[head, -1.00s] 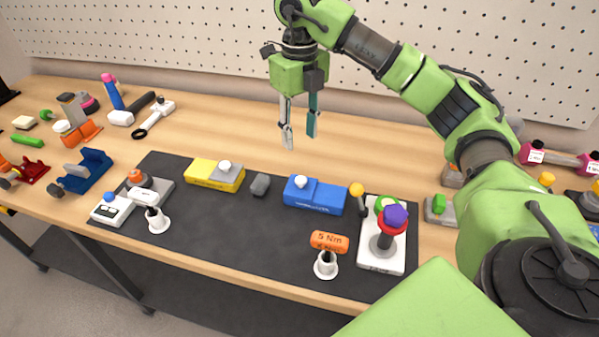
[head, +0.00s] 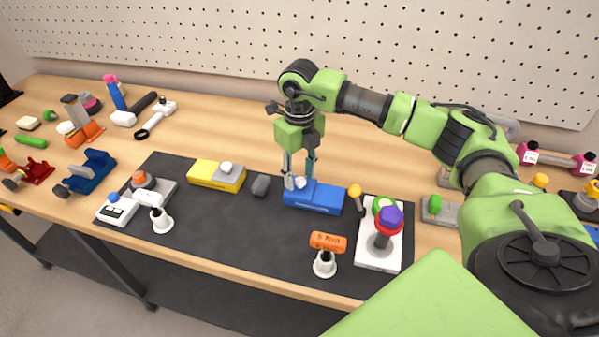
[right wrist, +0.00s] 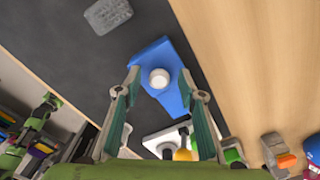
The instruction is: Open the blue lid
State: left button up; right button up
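The blue box with its blue lid (head: 318,198) lies on the dark mat, right of the centre of the head view. A round white knob (head: 300,183) sits at its left end. My right gripper (head: 299,182) is open above that end, with its fingers pointing down. In the right wrist view the blue lid (right wrist: 161,62) and the white knob (right wrist: 159,78) appear between and beyond the two spread fingers (right wrist: 165,82). I cannot tell whether a finger touches the knob. The lid lies closed on the box.
A yellow box (head: 205,175) and a small grey block (head: 261,184) are to the left on the mat. A yellow-topped peg (head: 355,191) and a ring tower (head: 387,230) stand close on the right. An orange-handled tool (head: 327,242) stands in front.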

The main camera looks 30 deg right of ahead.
grip_shut()
jog(key=s+d+b, duration=0.1)
jog(key=s+d, duration=0.3)
jog(key=shift+s+b, duration=0.35)
jog(key=shift+b, duration=0.05)
jog(key=shift+s+d, duration=0.2)
jog(key=shift+s, duration=0.1)
jog(key=shift+w, duration=0.1)
grip_release()
